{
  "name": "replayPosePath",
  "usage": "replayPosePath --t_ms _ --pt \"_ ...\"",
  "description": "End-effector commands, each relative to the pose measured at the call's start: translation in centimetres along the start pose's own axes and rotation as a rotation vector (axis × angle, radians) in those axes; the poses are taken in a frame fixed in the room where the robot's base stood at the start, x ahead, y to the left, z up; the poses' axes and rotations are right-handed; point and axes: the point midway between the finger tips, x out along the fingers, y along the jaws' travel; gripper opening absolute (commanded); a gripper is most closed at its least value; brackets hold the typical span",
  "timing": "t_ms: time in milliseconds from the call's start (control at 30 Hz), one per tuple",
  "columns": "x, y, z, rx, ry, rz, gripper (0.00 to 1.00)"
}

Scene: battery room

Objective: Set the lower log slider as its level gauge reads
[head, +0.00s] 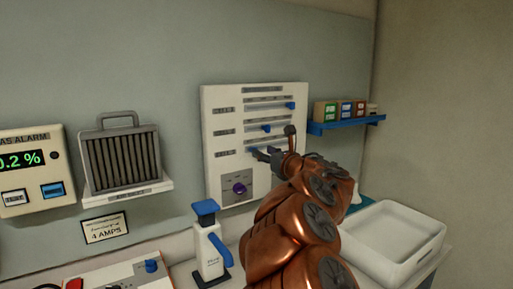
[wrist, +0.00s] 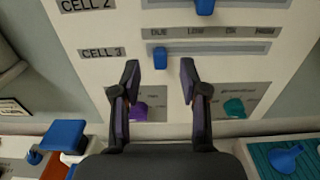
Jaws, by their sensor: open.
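The white log panel (head: 216,179) hangs on the wall with several horizontal slider rows. The lower row, labelled CELL 3 in the wrist view, has a slot (wrist: 220,49) under the words DUE, LOW, OK and HIGH. Its blue lower slider knob (wrist: 160,58) is at the left end, under DUE. My gripper (wrist: 160,72) is open and empty, its fingertips on either side of that knob in the picture; I cannot tell whether they touch it. In the head view my gripper (head: 278,146) covers part of the lower row. I cannot make out a level gauge.
The CELL 2 knob (wrist: 204,6) is above and right. A purple knob (wrist: 138,110) and a teal knob (wrist: 234,107) are below. A blue-topped bottle (head: 207,233), a white tray (head: 391,240) and a blue shelf with small boxes (head: 345,124) stand around the panel.

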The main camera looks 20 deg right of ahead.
Motion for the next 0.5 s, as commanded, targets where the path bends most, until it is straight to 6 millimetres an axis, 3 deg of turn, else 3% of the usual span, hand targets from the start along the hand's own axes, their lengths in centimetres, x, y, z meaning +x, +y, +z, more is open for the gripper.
replayPosePath --t_ms 300,500 --pt "3.7 0.0 0.1 0.002 0.0 0.001 0.44" --pt "4.9 0.1 0.3 -0.001 -0.003 0.002 0.44"
